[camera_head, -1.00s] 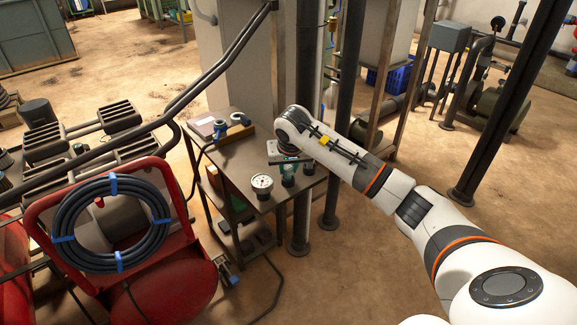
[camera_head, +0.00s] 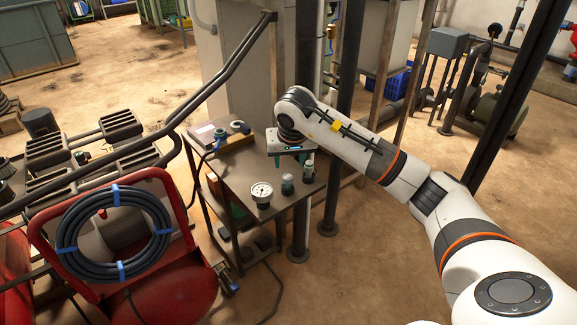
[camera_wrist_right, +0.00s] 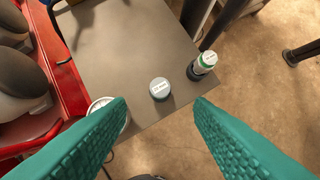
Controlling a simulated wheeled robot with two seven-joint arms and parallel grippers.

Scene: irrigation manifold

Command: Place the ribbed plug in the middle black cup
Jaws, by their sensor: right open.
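My right gripper (camera_head: 291,157) is open and empty above the small metal table, with its teal fingers pointing down. The wrist view shows both fingers (camera_wrist_right: 160,104) spread wide, with a small round jar with a labelled grey top (camera_wrist_right: 160,88) below and between them. The jar (camera_head: 287,185) also shows in the head view. Beside it stands a small bottle with a white cap and green band (camera_wrist_right: 206,61), tilted in view, with a dark round base. I cannot make out for certain which thing is the ribbed plug or the middle black cup. My left gripper is not in view.
A red cart with a coiled black hose (camera_head: 117,232) stands to the left. Dark posts (camera_head: 345,110) stand close behind the table.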

